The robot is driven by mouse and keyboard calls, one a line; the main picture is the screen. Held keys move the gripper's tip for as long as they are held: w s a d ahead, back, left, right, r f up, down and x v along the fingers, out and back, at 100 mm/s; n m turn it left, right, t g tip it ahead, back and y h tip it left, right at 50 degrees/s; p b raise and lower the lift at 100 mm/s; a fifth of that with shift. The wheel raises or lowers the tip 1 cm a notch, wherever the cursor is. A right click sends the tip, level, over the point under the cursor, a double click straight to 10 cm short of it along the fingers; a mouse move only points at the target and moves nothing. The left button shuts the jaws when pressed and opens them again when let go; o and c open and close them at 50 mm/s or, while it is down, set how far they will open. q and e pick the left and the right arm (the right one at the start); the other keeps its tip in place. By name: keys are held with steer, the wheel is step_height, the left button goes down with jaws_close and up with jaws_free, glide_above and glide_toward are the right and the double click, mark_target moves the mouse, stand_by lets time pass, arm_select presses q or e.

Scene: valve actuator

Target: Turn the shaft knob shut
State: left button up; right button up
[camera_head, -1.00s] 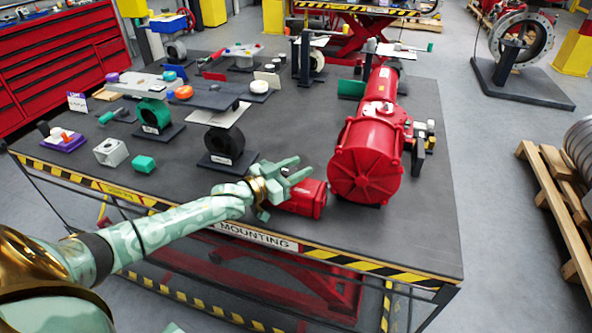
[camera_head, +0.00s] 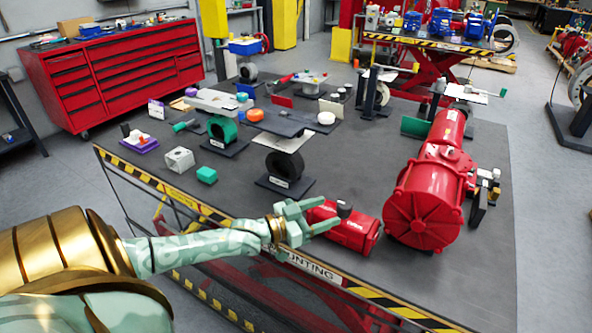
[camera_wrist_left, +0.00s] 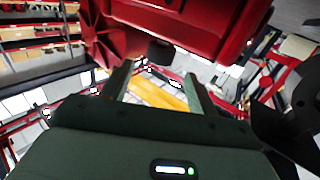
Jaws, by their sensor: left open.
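A small dark knob (camera_head: 344,209) stands on top of a red box-shaped housing (camera_head: 352,233) near the table's front edge, left of a large red cylindrical actuator (camera_head: 424,212). My left gripper (camera_head: 328,213) is open and empty, with its fingers pointing right toward the knob. In the left wrist view a dark round knob (camera_wrist_left: 160,51) shows just past and between the open fingers (camera_wrist_left: 157,78), against the red housing (camera_wrist_left: 205,28). Whether the fingers touch the knob I cannot tell. My right gripper is not in view.
The dark table (camera_head: 480,275) has a yellow-black striped front edge. A black ring stand (camera_head: 285,168) and a green block (camera_head: 206,175) stand left of the housing. Several parts and stands fill the table's back. A red tool cabinet (camera_head: 110,75) stands behind.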

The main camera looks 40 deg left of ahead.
arm_select(q)
steer(key=p+v, duration=0.1)
steer(key=v, duration=0.6)
steer(key=shift+s+a, duration=0.15)
steer(key=shift+s, duration=0.2)
